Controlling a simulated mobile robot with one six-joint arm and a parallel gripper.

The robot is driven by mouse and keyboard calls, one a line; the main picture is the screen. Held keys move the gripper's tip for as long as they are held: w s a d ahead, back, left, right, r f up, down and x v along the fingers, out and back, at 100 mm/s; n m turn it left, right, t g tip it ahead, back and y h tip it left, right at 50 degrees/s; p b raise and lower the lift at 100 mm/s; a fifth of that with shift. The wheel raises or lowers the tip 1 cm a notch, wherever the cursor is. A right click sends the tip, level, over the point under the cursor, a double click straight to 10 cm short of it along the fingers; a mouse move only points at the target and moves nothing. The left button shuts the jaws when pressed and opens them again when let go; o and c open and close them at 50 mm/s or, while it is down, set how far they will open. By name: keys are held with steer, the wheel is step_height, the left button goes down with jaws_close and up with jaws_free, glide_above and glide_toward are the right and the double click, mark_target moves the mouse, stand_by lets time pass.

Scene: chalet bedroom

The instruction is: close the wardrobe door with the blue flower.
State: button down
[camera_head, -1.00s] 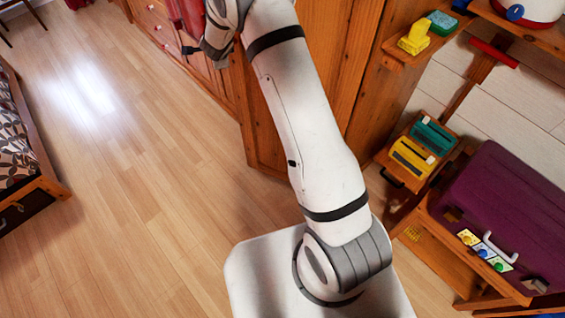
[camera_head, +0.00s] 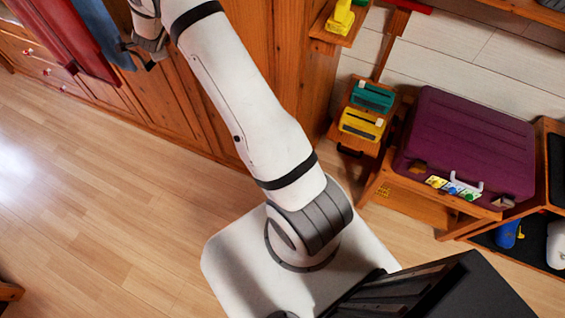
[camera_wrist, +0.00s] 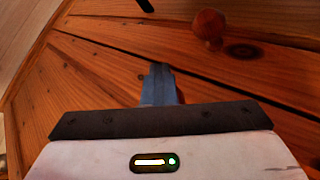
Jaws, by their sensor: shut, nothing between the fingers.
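The wooden wardrobe (camera_head: 215,105) stands along the top of the head view, with panelled wood fronts. In the wrist view, a wood panel (camera_wrist: 90,82) fills most of the picture, with a round wooden knob (camera_wrist: 209,25) near the top. No blue flower shows, so I cannot tell which door this panel belongs to. My gripper (camera_head: 139,54) is at the upper left of the head view, close to the wooden front and beside a hanging blue cloth. It is shut and empty. Its fingers (camera_wrist: 160,85) show before the panel in the wrist view; contact cannot be told.
Red cloth (camera_head: 72,40) and blue cloth (camera_head: 101,32) hang at the upper left. To the right stand a small shelf with green and yellow boxes (camera_head: 362,123) and a purple case (camera_head: 465,150) on a wooden stand. The wood floor (camera_head: 90,210) at left is clear.

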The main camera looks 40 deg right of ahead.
steer(key=shift+d, duration=0.2)
stand_by(0.3)
steer(key=s+a+r+p, duration=0.3)
steer(key=s+a+r, duration=0.35)
steer(key=a, duration=0.35)
steer(key=s+d+r+n+g+y+b, duration=0.15)
steer(key=s+r+n+y, duration=0.35)
steer(key=s+r+n, duration=0.7)
steer(key=s+d+n+g+h+b, duration=0.1)
steer(key=s+d+n, duration=0.1)
steer(key=s, duration=0.8)
steer(key=s+d+n+g+h+b, duration=0.1)
steer(key=s+d, duration=0.4)
steer(key=s, duration=0.5)
steer(key=s+d+n+g+h+b, duration=0.1)
steer(key=s+d+n, duration=0.3)
steer(key=s, duration=0.6)
steer(key=shift+s+f+n+g+h, duration=0.2)
steer(key=shift+s+n+g+h, duration=0.15)
steer(key=shift+g, duration=0.4)
